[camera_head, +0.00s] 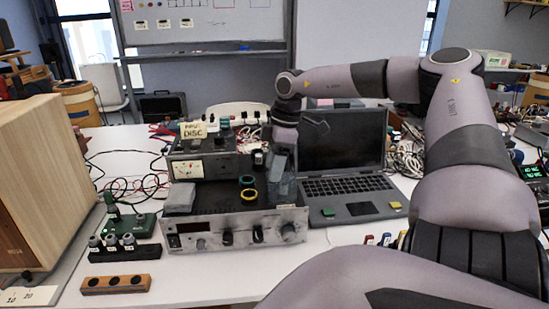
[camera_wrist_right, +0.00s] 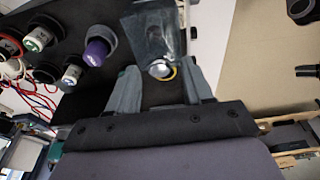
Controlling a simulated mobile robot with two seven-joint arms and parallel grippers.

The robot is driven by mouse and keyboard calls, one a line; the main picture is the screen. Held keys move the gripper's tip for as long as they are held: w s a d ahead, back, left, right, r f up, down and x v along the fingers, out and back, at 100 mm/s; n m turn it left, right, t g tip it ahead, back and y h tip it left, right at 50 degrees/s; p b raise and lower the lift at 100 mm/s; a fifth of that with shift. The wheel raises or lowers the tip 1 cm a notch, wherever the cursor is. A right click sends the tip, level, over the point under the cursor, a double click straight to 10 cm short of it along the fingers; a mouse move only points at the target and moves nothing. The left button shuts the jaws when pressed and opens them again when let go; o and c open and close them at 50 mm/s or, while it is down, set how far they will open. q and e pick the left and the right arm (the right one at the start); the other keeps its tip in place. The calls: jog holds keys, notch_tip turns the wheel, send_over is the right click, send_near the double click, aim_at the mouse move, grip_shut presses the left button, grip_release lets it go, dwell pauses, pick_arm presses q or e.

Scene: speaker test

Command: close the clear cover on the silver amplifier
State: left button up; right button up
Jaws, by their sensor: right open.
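My right gripper (camera_head: 282,158) is above the amplifier's right side. In the right wrist view its fingers (camera_wrist_right: 163,88) are apart with nothing clearly held. My left gripper is not in view.
An open laptop (camera_head: 350,187) stands right of the amplifier. A yellow ring and a green ring (camera_head: 248,194) sit on its dark top. A meter unit (camera_head: 190,168) stands behind. A wooden box (camera_head: 40,180) and a knob block (camera_head: 125,253) are at left.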

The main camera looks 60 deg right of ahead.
jog(key=shift+r, duration=0.1)
jog(key=v, duration=0.7)
dwell(0.7)
